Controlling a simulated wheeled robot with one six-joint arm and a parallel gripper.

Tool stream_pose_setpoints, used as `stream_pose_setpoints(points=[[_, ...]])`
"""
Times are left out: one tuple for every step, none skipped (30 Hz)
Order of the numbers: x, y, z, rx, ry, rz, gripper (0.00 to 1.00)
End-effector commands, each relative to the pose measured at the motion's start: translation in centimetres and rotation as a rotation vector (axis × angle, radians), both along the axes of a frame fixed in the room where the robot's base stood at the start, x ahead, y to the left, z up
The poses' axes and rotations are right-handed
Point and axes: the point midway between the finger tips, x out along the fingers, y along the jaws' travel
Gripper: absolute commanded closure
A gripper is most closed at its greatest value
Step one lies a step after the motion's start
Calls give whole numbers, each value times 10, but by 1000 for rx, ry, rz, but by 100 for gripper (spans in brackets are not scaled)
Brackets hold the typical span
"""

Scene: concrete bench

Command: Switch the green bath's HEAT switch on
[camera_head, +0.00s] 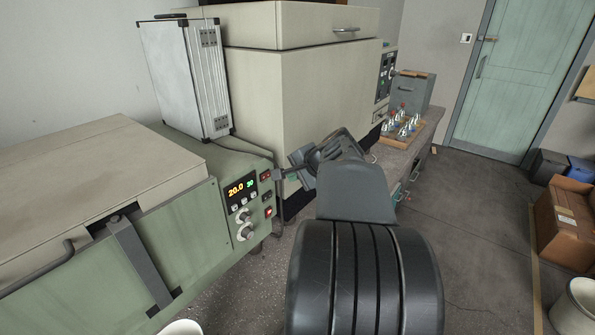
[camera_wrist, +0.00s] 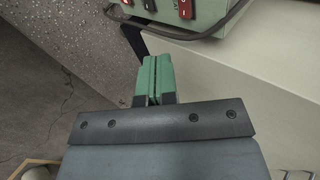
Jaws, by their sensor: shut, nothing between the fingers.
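The green bath (camera_head: 190,225) stands at the left in the head view, with a control panel at its right end. The panel has a lit display (camera_head: 241,187), knobs and a column of three small switches (camera_head: 266,196). The lowest switch (camera_head: 268,212) shows bright red; the upper two look darker. I cannot read which one is labelled HEAT. In the wrist view a red switch (camera_wrist: 186,8) and darker ones show at the top edge, partly cut off. My gripper (camera_head: 282,174) is shut and empty, its green fingers (camera_wrist: 154,76) together, just right of the panel near the upper switch; contact cannot be told.
A large cream cabinet (camera_head: 300,100) stands behind my gripper. A wooden rack of flasks (camera_head: 400,128) is further back.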

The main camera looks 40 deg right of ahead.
Motion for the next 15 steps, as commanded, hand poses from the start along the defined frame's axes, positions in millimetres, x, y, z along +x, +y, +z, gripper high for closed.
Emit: stream_pose_setpoints(points=[[8, 2, -8, 3, 4, 4, 100], [12, 2, -12, 4, 4, 4, 100], [18, 2, -17, 3, 3, 4, 100], [22, 2, -21, 4, 4, 4, 100], [26, 3, -26, 3, 4, 4, 100], [32, 3, -30, 3, 3, 4, 100], [36, 3, -34, 3, 3, 2, 100], [39, 3, -37, 3, 3, 4, 100], [44, 4, -42, 2, 4, 4, 100], [48, 4, -43, 2, 3, 4, 100], [53, 4, -39, 0, 1, 4, 100], [58, 4, -39, -1, 1, 4, 100], [62, 4, -39, 0, 1, 3, 100], [65, 5, -39, 0, 1, 3, 100], [69, 5, -39, 0, 0, 3, 100]])
